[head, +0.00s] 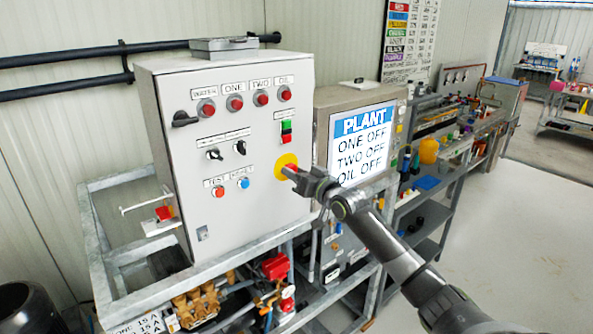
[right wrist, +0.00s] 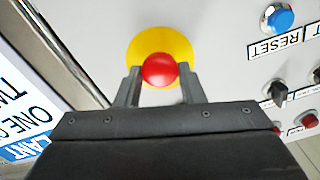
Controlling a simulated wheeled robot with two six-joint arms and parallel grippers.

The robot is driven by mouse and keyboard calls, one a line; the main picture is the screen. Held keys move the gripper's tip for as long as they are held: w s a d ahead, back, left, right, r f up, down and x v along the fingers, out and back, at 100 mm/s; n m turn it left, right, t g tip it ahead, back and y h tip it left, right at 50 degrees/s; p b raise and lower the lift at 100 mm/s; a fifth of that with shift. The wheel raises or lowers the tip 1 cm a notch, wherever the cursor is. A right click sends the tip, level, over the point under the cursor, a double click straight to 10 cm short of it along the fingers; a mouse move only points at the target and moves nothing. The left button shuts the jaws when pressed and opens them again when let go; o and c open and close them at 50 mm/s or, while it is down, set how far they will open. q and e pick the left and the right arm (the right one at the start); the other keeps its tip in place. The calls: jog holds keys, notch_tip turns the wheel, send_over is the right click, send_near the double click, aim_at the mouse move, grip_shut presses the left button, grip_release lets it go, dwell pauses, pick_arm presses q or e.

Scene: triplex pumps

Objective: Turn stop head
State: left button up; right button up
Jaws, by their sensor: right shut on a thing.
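The stop head is a red round knob on a yellow disc, at the lower right of the grey control cabinet's front (head: 240,130). In the head view my right gripper (head: 292,172) reaches it from the right and covers most of it, with the yellow disc (head: 283,161) showing around. In the right wrist view the red stop head (right wrist: 159,69) sits between the two fingers of my right gripper (right wrist: 161,82), one on each side, in front of the yellow disc (right wrist: 140,47). The gripper is shut on the stop head. My left gripper is not in view.
A blue RESET button (head: 243,183) and a red TEST button (head: 218,191) are left of the stop head. A green and red switch (head: 286,131) is above it. A PLANT display (head: 361,140) stands close on the right. Pipes and pump parts (head: 200,300) lie below.

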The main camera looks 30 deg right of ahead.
jog(key=o, duration=1)
jog(key=s+d, duration=0.1)
jog(key=s, duration=1.6)
jog(key=shift+d, duration=0.2)
jog(key=shift+s, duration=0.1)
jog(key=shift+c, duration=0.2)
